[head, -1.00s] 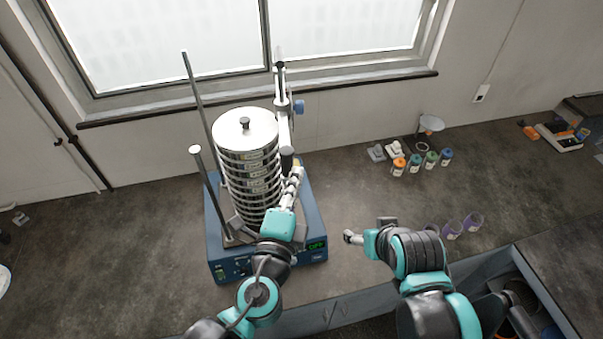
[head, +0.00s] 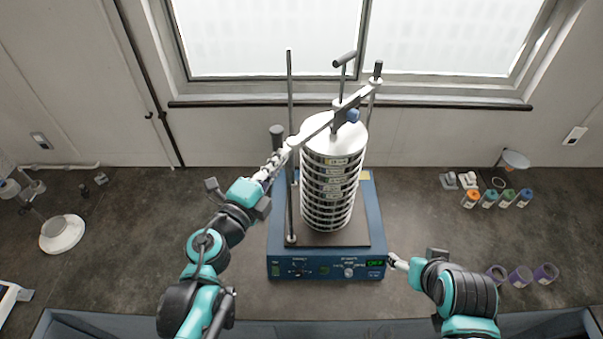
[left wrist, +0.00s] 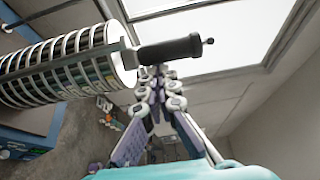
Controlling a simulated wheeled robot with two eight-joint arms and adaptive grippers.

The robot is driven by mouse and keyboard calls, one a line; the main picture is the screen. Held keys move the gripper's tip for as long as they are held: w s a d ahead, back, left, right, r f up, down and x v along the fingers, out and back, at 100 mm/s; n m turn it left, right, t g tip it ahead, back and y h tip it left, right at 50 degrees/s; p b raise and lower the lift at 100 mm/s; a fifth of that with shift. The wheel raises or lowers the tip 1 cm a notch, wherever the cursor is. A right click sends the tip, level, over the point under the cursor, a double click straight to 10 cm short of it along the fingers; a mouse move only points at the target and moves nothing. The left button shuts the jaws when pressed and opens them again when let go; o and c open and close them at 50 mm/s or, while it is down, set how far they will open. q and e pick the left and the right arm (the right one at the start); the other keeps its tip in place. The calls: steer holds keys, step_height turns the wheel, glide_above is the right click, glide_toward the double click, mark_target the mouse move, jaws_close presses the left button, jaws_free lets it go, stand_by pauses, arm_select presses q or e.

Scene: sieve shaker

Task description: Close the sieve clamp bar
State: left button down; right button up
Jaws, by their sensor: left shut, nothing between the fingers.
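The silver clamp bar (head: 318,127) lies slantwise over the top of the round sieve stack (head: 331,185), from the rear right rod (head: 372,95) to the left side. Its dark handle (head: 277,131) stands at the left end. It also shows in the left wrist view (left wrist: 170,50), just beyond my fingertips. My left gripper (head: 281,158) is shut and empty, close to the handle and the left rod (head: 289,85); I cannot tell whether it touches them. My right gripper (head: 394,261) is low at the shaker's front right corner; its fingers are too small to read.
The blue shaker base (head: 325,268) stands on the dark worktop. A T-shaped knob (head: 345,58) rises above the bar. Purple cups (head: 520,276) and colored-lid jars (head: 488,199) are on the right. A white dish (head: 62,233) is at left. The worktop left of the base is mostly clear.

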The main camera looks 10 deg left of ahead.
arm_select(q)
steer(key=w+a+b, duration=0.1)
steer(key=w+a, duration=0.1)
steer(key=a, duration=0.4)
steer(key=shift+w+r, duration=0.2)
steer(key=shift+w, duration=0.2)
